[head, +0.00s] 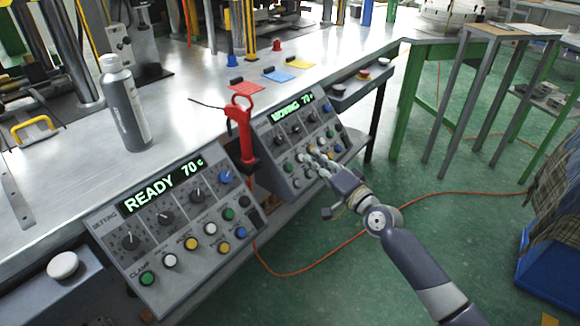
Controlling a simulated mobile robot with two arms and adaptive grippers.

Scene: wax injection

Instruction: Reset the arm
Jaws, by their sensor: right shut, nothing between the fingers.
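My right gripper (310,157) is shut and empty. It is at the front of the far control panel (268,140), over its lower buttons; I cannot tell whether it touches one. My right arm (405,258) reaches in from the lower right. The far panel's green display reads "MOVING 70" (292,109). The near control panel (150,235) has a display reading "READY 70 c" (164,185), with dials and coloured buttons below. My left gripper is not in view.
A red-handled tool (241,130) sits upright between the panels. An orange cable (330,245) crosses the green floor. Open floor lies to the right of the panels.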

